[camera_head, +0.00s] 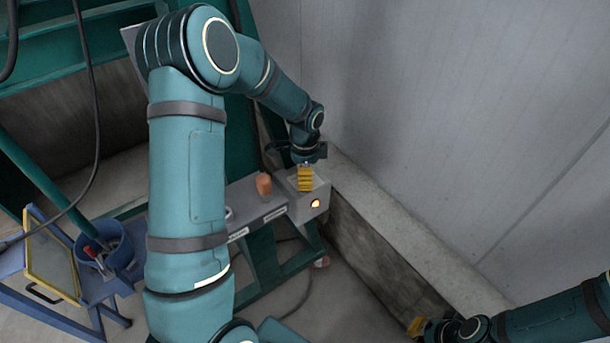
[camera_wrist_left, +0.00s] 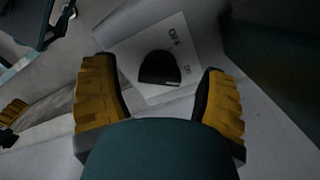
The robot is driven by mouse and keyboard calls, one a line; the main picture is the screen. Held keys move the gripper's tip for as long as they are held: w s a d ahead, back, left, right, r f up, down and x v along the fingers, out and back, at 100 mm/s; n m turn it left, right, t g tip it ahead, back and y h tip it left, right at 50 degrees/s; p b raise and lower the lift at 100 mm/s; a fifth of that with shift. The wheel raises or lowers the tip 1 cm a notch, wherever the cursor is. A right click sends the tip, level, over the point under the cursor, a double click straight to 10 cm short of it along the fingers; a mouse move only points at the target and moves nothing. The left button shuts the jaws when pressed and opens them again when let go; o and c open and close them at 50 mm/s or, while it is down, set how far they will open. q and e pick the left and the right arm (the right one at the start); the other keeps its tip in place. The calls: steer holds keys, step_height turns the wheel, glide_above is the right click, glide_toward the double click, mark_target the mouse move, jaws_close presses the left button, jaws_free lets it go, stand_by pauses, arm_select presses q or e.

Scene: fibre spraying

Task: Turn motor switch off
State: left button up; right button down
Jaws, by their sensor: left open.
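The motor switch is a black rounded knob (camera_wrist_left: 158,68) on a pale plate (camera_wrist_left: 142,44) with dark lettering, seen in the left wrist view. One label seems to read OFF; the other is hard to read. My left gripper (camera_wrist_left: 160,105) is open, its two yellow fingers apart on either side of the knob; contact cannot be told. In the head view my left gripper (camera_head: 305,179) hangs at the top of a grey control box (camera_head: 302,207), hiding the knob. My right gripper (camera_head: 418,327) is low at the right, mostly cut off or hidden by its arm.
A pale wall (camera_head: 400,90) and a concrete ledge (camera_head: 385,205) lie close on the right. A blue bucket (camera_head: 110,245) is at left.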

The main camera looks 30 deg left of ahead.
arm_select(q)
steer(key=shift+f, duration=0.2)
steer(key=c, duration=1.2)
steer(key=n, duration=0.6)
steer(key=shift+s+n, duration=0.1)
steer(key=shift+n, duration=0.2)
steer(key=n, duration=0.4)
steer(key=shift+d, duration=0.1)
steer(key=shift+n, duration=1.6)
